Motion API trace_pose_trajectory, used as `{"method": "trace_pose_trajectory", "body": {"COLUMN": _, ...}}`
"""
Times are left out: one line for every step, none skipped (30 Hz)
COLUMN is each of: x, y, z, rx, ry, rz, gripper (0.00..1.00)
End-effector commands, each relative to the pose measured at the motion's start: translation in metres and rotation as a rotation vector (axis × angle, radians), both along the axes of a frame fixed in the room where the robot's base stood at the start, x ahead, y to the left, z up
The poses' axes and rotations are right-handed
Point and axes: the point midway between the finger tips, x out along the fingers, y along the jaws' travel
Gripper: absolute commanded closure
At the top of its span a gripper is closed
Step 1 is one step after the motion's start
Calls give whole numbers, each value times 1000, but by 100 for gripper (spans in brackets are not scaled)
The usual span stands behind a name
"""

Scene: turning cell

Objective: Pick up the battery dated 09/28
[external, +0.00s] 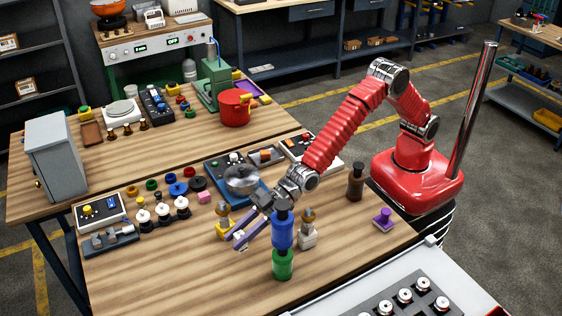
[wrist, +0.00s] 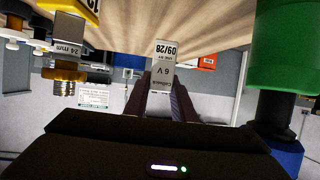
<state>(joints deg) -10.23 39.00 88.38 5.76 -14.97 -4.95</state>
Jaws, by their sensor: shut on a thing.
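The battery (wrist: 163,62) is a small pale grey block, and its label reads "09/28" and "6 V" upside down in the wrist view. It sits between the two dark fingers of my gripper (wrist: 162,100), which are shut on it. In the external view my gripper (external: 241,242) shows with its long purple fingers low over the near table, left of the blue and green cylinders. Only a small pale bit of the battery shows there, between the fingertips. I cannot tell whether it touches the table.
A blue cylinder (external: 283,230) stands on a green one (external: 282,265) close right of my gripper. A yellow-based fitting (external: 223,222) is close at left; a grey one with an amber top (external: 308,230) is at right. The table (external: 180,275) is bare at front left.

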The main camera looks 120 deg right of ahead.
Motion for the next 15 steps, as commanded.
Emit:
{"method": "trace_pose_trajectory", "body": {"x": 1, "y": 0, "z": 12, "rx": 2, "ry": -5, "rz": 0, "gripper": 100}}
{"method": "trace_pose_trajectory", "body": {"x": 0, "y": 0, "z": 17, "rx": 2, "ry": -4, "rz": 0, "gripper": 100}}
{"method": "trace_pose_trajectory", "body": {"x": 0, "y": 0, "z": 23, "rx": 1, "ry": -4, "rz": 0, "gripper": 100}}
{"method": "trace_pose_trajectory", "body": {"x": 0, "y": 0, "z": 27, "rx": 1, "ry": -4, "rz": 0, "gripper": 100}}
{"method": "trace_pose_trajectory", "body": {"x": 0, "y": 0, "z": 31, "rx": 0, "ry": -3, "rz": 0, "gripper": 100}}
{"method": "trace_pose_trajectory", "body": {"x": 0, "y": 0, "z": 36, "rx": 1, "ry": -3, "rz": 0, "gripper": 100}}
{"method": "trace_pose_trajectory", "body": {"x": 0, "y": 0, "z": 39, "rx": 1, "ry": -3, "rz": -1, "gripper": 100}}
{"method": "trace_pose_trajectory", "body": {"x": 0, "y": 0, "z": 41, "rx": 1, "ry": -2, "rz": -1, "gripper": 100}}
{"method": "trace_pose_trajectory", "body": {"x": 0, "y": 0, "z": 43, "rx": 0, "ry": -1, "rz": 0, "gripper": 100}}
{"method": "trace_pose_trajectory", "body": {"x": 0, "y": 0, "z": 45, "rx": 0, "ry": -1, "rz": 0, "gripper": 100}}
{"method": "trace_pose_trajectory", "body": {"x": 0, "y": 0, "z": 46, "rx": 0, "ry": 0, "rz": 0, "gripper": 100}}
{"method": "trace_pose_trajectory", "body": {"x": 0, "y": 0, "z": 46, "rx": 0, "ry": 0, "rz": 0, "gripper": 100}}
{"method": "trace_pose_trajectory", "body": {"x": 0, "y": 0, "z": 47, "rx": 0, "ry": 0, "rz": 0, "gripper": 100}}
{"method": "trace_pose_trajectory", "body": {"x": 0, "y": 0, "z": 47, "rx": 0, "ry": 0, "rz": 0, "gripper": 100}}
{"method": "trace_pose_trajectory", "body": {"x": 0, "y": 0, "z": 47, "rx": 0, "ry": 0, "rz": 0, "gripper": 100}}
